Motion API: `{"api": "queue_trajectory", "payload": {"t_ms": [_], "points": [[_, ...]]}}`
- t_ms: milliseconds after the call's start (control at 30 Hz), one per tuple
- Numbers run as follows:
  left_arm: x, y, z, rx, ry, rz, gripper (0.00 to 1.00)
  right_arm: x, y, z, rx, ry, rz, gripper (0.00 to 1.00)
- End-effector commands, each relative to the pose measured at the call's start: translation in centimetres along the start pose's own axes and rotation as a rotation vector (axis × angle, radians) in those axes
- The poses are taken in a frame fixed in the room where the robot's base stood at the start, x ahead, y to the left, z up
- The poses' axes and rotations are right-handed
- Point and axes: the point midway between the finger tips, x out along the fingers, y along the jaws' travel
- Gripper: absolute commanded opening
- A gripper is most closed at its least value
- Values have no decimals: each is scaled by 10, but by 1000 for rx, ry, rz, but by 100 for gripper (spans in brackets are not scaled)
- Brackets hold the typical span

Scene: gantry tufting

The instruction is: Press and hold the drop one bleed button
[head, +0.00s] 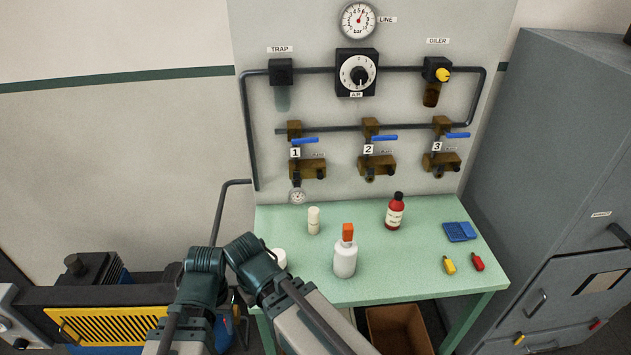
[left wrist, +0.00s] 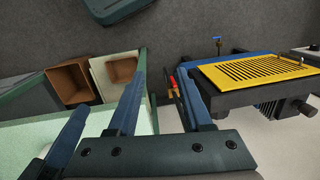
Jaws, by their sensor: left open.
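Drop one is the left brass block (head: 308,170) on the wall panel, marked by a "1" plate (head: 295,153). A dark round stub (head: 321,174) shows at its right end, and a small label above it is too small to read. A blue lever (head: 305,141) sits above the block, and a small gauge (head: 297,196) hangs below it. My left gripper (left wrist: 160,82) is open and empty in the left wrist view, its blue fingers apart over the floor beside the table. It is well away from drop one. My right gripper is not in view.
The green table (head: 400,285) below the panel carries an orange-capped white bottle (head: 345,261), a red bottle (head: 394,212), a white cylinder (head: 313,221) and small items. A compressor with yellow grille (head: 110,325) stands left. A grey cabinet (head: 550,150) stands right.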

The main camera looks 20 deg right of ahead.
Motion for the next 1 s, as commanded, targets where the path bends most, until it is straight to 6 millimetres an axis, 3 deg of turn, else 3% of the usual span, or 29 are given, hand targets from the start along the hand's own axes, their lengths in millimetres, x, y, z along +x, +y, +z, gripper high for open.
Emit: {"api": "queue_trajectory", "payload": {"t_ms": [67,367,1000], "points": [[0,0,0,0,0,0,50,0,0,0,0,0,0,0],[0,0,0,0,0,0,0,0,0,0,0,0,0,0],[0,0,0,0,0,0,0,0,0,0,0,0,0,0]]}}
